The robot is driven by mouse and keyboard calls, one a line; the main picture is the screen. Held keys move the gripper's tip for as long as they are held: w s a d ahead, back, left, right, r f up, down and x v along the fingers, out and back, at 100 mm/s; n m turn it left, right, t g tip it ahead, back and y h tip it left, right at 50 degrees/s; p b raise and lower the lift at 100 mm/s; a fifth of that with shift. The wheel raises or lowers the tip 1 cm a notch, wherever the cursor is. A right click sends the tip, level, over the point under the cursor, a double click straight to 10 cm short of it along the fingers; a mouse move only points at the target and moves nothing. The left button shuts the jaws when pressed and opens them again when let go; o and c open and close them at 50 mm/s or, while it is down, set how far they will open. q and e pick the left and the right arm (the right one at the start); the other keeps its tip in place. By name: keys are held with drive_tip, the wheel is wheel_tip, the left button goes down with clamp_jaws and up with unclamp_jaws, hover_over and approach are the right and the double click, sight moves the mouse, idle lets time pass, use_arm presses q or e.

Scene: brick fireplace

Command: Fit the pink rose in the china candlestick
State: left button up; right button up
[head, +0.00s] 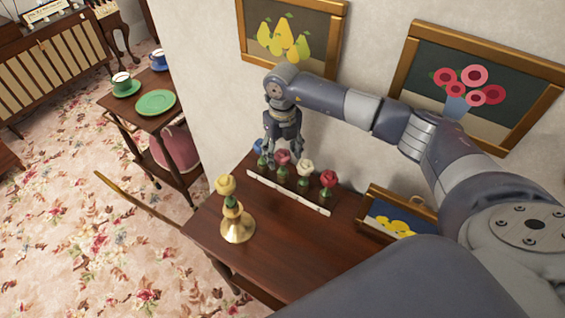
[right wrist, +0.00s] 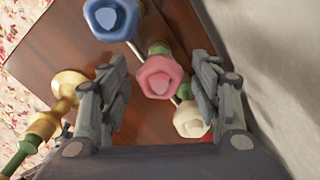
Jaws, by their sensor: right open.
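The pink rose (head: 282,157) stands in a long, low rack (head: 288,193) on the dark wooden table. My right gripper (head: 284,152) is above it, fingers pointing down. In the right wrist view, the pink rose (right wrist: 160,76) shows between the open fingers (right wrist: 159,85), with a gap on both sides. A brass-coloured candlestick (head: 238,229) near the table's left edge bears a yellow rose (head: 226,186) on a green stem. No candlestick that is clearly china shows. My left gripper is not in view.
A blue rose (right wrist: 112,16), a cream rose (head: 305,168) and a red rose (head: 328,179) stand beside the pink one. A small framed picture (head: 392,220) stands at the right. The wall is close behind. The table (head: 285,250) is bare in front of the rack.

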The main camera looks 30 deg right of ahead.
drive_tip(key=c, duration=0.9)
drive_tip(key=shift+r+p, duration=0.95)
drive_tip(key=shift+r, duration=0.65)
drive_tip(key=shift+r+p, duration=0.6)
drive_tip(key=shift+r, duration=0.45)
